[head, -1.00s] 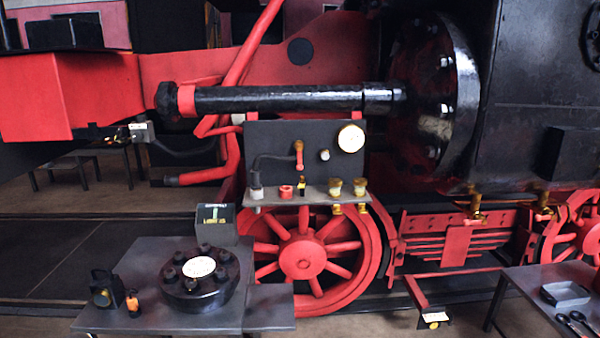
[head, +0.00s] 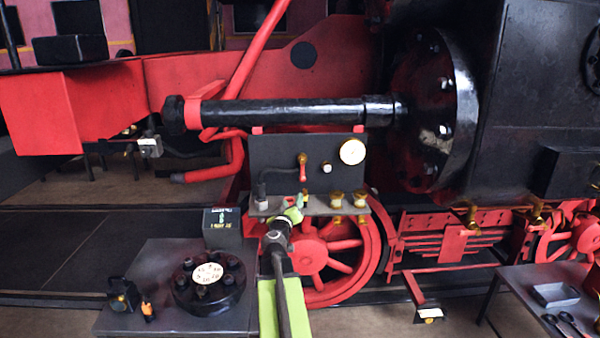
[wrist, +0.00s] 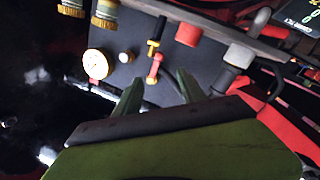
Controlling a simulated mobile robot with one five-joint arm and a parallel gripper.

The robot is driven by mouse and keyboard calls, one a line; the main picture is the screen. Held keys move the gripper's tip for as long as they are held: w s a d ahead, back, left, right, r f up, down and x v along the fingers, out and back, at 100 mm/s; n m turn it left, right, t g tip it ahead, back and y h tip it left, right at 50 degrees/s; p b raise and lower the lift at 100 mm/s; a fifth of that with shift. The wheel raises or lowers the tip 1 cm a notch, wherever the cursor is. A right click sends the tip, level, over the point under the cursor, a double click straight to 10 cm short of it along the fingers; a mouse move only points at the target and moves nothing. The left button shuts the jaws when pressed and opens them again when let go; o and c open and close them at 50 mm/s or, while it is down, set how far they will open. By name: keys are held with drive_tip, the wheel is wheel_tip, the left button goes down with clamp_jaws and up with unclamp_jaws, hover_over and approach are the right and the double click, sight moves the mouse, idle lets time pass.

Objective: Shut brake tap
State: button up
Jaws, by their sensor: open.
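The likely brake tap is a small red lever (head: 302,166) on the dark upright panel (head: 265,152), standing about vertical, with a dark pipe running to its left. It also shows in the wrist view as a red handle (wrist: 154,69), beyond and between my fingertips. My gripper (head: 292,207), with green jaws, is open and empty at the front of the panel's shelf, below the lever. In the wrist view my gripper (wrist: 159,84) points toward the panel, and I see no contact with the lever. My gripper hides part of the shelf.
A round gauge (head: 352,151) and a pale knob (head: 327,168) sit right of the lever. Brass cups (head: 337,200) stand on the shelf. A red block (wrist: 188,34) and a grey fitting (wrist: 239,55) are close by. A bolted black flange (head: 210,292) lies on the low table.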

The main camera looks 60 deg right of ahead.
sight(302, 180)
drive_tip(key=x, duration=1.7)
drive_tip(key=shift+d+r, duration=0.3)
drive_tip(key=shift+d, duration=0.1)
drive_tip(key=shift+c, duration=0.5)
clamp_jaws()
